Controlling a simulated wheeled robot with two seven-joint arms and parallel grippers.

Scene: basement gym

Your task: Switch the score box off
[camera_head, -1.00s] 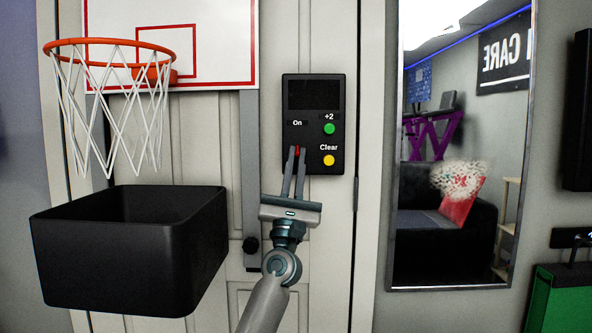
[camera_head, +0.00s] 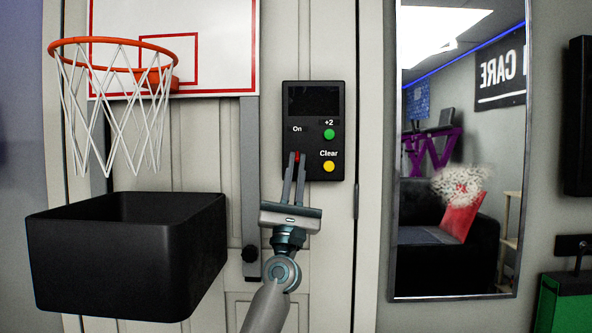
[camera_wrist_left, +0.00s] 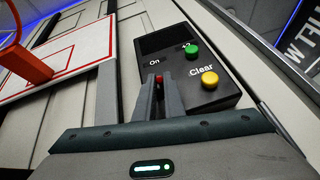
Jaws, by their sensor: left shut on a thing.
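The score box (camera_head: 314,106) is a black panel on the pale door, with a dark blank screen at its top. It bears the label "On", a green "+2" button (camera_head: 329,134) and a yellow "Clear" button (camera_head: 329,166). A small red switch (camera_head: 297,156) sits under "On". My left gripper (camera_head: 297,160) is at the box's lower left, its fingers shut on the red switch. In the left wrist view the red switch (camera_wrist_left: 159,78) shows between the fingertips, and the score box (camera_wrist_left: 205,95) lies just beyond. My right gripper is not in view.
A basketball hoop (camera_head: 112,45) with a net hangs at the upper left. A black bin (camera_head: 120,270) stands below it. A tall mirror (camera_head: 450,240) is on the right wall, and a green container (camera_head: 565,305) is at the lower right.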

